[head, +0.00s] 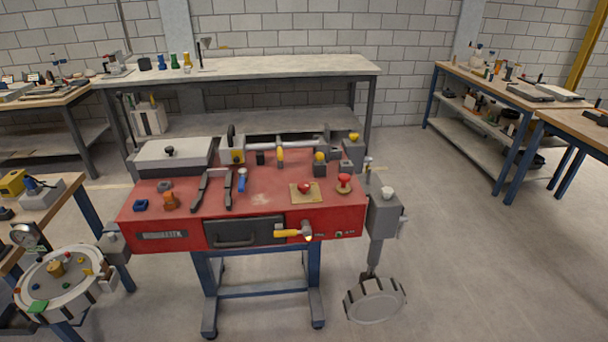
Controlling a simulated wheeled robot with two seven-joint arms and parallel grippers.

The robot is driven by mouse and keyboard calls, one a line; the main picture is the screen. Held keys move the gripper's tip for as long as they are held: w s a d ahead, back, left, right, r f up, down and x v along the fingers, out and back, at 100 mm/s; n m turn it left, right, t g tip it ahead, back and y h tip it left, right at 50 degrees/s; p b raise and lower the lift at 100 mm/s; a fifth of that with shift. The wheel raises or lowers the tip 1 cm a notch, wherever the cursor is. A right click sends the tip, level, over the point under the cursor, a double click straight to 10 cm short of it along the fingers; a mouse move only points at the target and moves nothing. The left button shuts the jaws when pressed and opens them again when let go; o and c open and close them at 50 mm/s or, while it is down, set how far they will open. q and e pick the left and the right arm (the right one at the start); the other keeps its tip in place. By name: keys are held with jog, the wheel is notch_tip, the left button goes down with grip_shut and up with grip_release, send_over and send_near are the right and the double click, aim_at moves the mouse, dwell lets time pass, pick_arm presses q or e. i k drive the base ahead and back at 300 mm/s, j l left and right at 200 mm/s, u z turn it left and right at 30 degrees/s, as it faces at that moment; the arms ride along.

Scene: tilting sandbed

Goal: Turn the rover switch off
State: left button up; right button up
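A red bench (265,215) stands in the middle of the head view, with several controls on it. A red button (304,187) sits on a tan plate on its top. A red knob (344,181) stands to the right of it. A yellow-handled lever (290,233) sticks out on the front face, with a small greenish fitting (338,234) to its right. I cannot tell which of these, if any, is the rover switch, nor its position. Neither of my grippers can be made out.
A round grey table (35,300) stands at lower left. A grey box (385,222) and a round drum (375,301) are attached at the bench's right side. Tools, including a blue-handled one (242,180), lie on the bench top. The floor at right is clear.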

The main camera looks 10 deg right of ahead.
aim_at(303, 186)
jog(key=i+l, duration=0.15)
jog(key=i, duration=0.4)
jog(key=i+l, duration=0.2)
jog(key=i, duration=0.4)
jog(key=i+l, duration=0.15)
jog(key=i, duration=0.4)
